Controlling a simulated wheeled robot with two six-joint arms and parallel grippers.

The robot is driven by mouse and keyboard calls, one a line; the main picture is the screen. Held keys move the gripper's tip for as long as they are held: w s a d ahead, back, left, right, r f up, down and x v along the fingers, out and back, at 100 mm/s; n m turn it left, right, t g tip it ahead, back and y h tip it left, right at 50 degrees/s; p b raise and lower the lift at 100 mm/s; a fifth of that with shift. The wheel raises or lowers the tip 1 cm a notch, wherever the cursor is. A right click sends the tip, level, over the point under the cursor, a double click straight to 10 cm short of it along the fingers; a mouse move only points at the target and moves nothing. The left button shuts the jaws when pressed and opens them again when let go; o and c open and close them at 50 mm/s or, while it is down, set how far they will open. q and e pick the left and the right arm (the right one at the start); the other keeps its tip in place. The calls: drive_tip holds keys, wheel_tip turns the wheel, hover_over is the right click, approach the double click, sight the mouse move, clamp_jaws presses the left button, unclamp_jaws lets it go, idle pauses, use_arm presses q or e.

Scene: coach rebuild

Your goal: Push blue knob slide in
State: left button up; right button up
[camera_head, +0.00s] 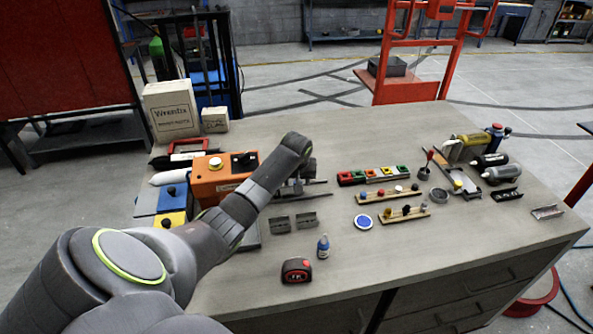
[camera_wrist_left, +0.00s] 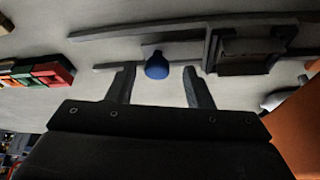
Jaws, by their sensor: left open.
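The blue knob (camera_wrist_left: 157,66) sits on a small grey tab by a long grey slide rail (camera_wrist_left: 110,67) in the left wrist view. My left gripper (camera_wrist_left: 160,72) is open, with one finger on either side of the knob; I cannot tell whether either touches it. In the head view my left wrist (camera_head: 292,150) hangs over grey rails (camera_head: 310,195) mid-table. The arm hides the knob and the fingertips there. My right gripper is not in view.
An orange box (camera_head: 215,183) stands left of my arm. A row of coloured blocks (camera_head: 372,175) lies to the right. Small grey blocks (camera_head: 292,221), a blue bottle (camera_head: 323,246) and a tape measure (camera_head: 296,270) lie in front.

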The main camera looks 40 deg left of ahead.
use_arm(q)
drive_tip(key=shift+s+r, duration=0.15)
drive_tip(key=shift+r, duration=0.2)
drive_tip(key=b+v, duration=0.2)
drive_tip(key=v, duration=1.4)
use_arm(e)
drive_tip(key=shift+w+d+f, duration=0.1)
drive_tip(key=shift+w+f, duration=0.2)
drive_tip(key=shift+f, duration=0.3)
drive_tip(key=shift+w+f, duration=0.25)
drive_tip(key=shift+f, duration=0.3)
use_arm(q)
drive_tip(key=shift+d+r, duration=0.1)
drive_tip(key=shift+d, duration=0.05)
